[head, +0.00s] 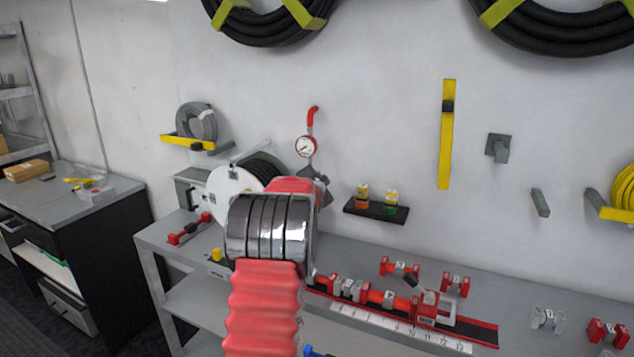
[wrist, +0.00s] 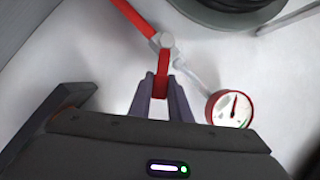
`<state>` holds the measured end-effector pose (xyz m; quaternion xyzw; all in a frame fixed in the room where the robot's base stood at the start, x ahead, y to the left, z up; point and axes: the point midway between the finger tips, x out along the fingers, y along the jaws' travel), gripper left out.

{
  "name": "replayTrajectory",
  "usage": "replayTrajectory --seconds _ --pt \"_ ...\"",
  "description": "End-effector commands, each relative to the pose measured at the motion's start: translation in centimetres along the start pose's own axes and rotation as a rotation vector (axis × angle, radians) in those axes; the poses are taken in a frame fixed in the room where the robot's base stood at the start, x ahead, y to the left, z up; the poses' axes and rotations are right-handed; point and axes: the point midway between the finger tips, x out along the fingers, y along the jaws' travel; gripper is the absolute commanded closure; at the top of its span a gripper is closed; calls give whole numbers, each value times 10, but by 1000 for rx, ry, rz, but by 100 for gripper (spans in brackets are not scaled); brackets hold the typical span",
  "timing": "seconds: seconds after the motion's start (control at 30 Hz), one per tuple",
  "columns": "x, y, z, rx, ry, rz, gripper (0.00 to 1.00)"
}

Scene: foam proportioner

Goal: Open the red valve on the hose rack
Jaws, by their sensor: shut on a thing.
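In the wrist view, the red valve handle (wrist: 163,68) is a short flat red bar below a grey joint (wrist: 166,42). My gripper (wrist: 162,92) is shut on this bar, with one dark finger on each side. A red pipe (wrist: 134,17) runs from the joint to the upper left. In the head view, my arm hides the handle, and only a dark part of my gripper (head: 320,185) shows past the wrist.
A round red-rimmed gauge (wrist: 230,107) sits close to my gripper's right in the wrist view; it also shows in the head view (head: 305,146). A hose reel (head: 232,186) is to the left. A small shelf (head: 376,210) with bottles hangs to the right. A cluttered bench (head: 350,258) stands below.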

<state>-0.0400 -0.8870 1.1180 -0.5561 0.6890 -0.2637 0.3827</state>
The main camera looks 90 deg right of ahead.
Motion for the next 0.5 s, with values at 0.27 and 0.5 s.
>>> replayTrajectory --seconds 0.27,0.5 --pt "1 4 4 -1 -7 8 81" --pt "0 2 3 0 -4 3 64"
